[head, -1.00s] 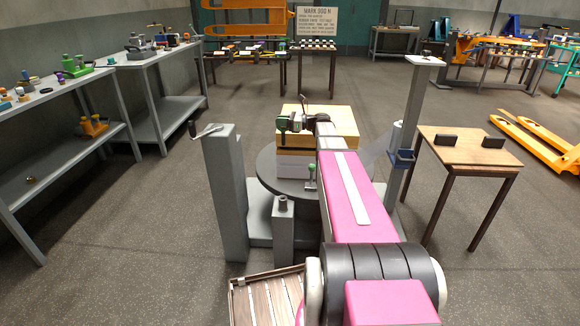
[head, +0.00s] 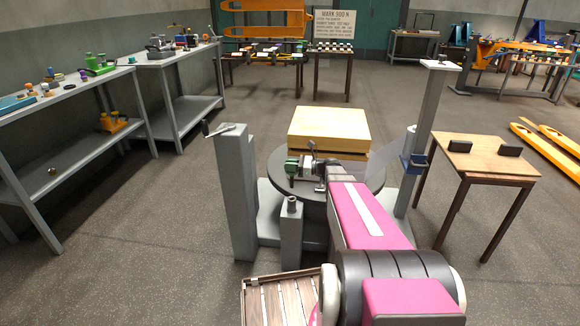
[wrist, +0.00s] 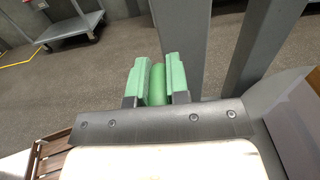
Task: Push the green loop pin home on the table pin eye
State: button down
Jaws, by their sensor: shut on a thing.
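My gripper (head: 292,167) is low over the near left edge of the round grey table (head: 374,192) in the head view. In the wrist view its two green finger pads (wrist: 157,72) are shut on a green cylinder between them, which I take as the grip of the green loop pin (wrist: 157,86). The pin's lower part is hidden there. In the head view my gripper and wrist cover the place where the pin stood. The table pin eye cannot be made out, so how deep the pin sits cannot be told.
A wooden box stack (head: 329,128) stands on the round table behind my gripper. A grey post with a crank (head: 236,195) is on the left, a short grey post (head: 291,235) in front, and a tall post with a blue bracket (head: 414,162) on the right.

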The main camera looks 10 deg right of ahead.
aim_at(290, 173)
jog(key=shift+f, duration=2.45)
notch_tip(290, 173, down, 8)
dwell(2.4)
jog(key=c, duration=1)
grip_release()
